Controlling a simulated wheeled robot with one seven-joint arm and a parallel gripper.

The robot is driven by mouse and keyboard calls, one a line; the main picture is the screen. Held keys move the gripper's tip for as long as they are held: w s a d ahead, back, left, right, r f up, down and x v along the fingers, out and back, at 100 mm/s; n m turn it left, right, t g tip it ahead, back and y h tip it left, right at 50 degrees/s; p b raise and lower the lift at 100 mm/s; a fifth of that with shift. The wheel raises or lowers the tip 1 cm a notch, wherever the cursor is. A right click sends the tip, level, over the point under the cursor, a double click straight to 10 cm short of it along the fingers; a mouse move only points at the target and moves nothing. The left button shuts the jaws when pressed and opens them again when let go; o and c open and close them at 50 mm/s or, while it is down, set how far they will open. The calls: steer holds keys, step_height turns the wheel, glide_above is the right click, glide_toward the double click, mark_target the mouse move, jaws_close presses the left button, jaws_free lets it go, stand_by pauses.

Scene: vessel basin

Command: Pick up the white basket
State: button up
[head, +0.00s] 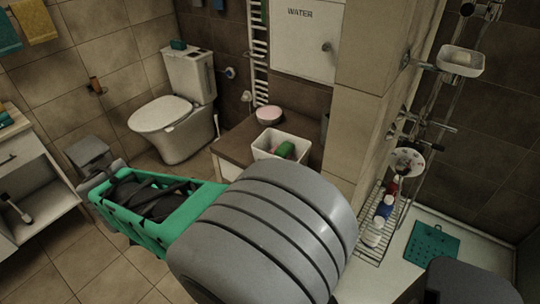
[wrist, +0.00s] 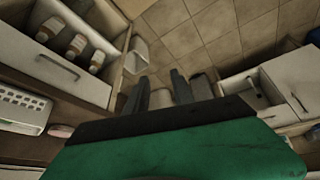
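The white basket (head: 263,148) stands upright on a brown counter in the middle of the head view. A green item and a small red one show inside it. In the wrist view a white slotted basket (wrist: 22,108) shows at the left edge, partly cut off. My gripper (wrist: 159,92) has two dark fingers held apart, with nothing seen between them. In the head view its green housing points left, over the floor, apart from the basket and to its left. My grey arm link hides part of the counter's front.
A toilet (head: 170,113) is beyond. A white open cabinet (head: 30,180) is at the left and a grey bin (head: 88,150) near it. A wall pillar and shower rack with bottles (head: 384,207) are at the right.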

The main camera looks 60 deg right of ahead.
steer(key=d+m+g+h, duration=0.1)
steer(key=d+m+h, duration=0.3)
steer(key=d, duration=0.8)
steer(key=m+g+h+p, duration=0.2)
steer(key=m+g+h, duration=0.2)
steer(key=m+h, duration=0.3)
glide_toward(268, 135)
steer(key=shift+m+y, duration=0.4)
steer(key=x, duration=0.2)
steer(key=p+x, duration=0.1)
steer(key=x, duration=0.4)
steer(key=shift+d+r, duration=0.25)
steer(key=shift+s, duration=0.2)
steer(key=shift+c, duration=1)
steer(key=shift+r, duration=0.15)
steer(key=shift+c, duration=0.8)
steer(key=shift+w+a, duration=0.15)
steer(key=shift+a, duration=0.1)
steer(key=shift+c, duration=0.7)
steer(key=shift+w+a, duration=0.1)
steer(key=shift+w, duration=0.15)
jaws_close()
steer(key=shift+s, duration=0.1)
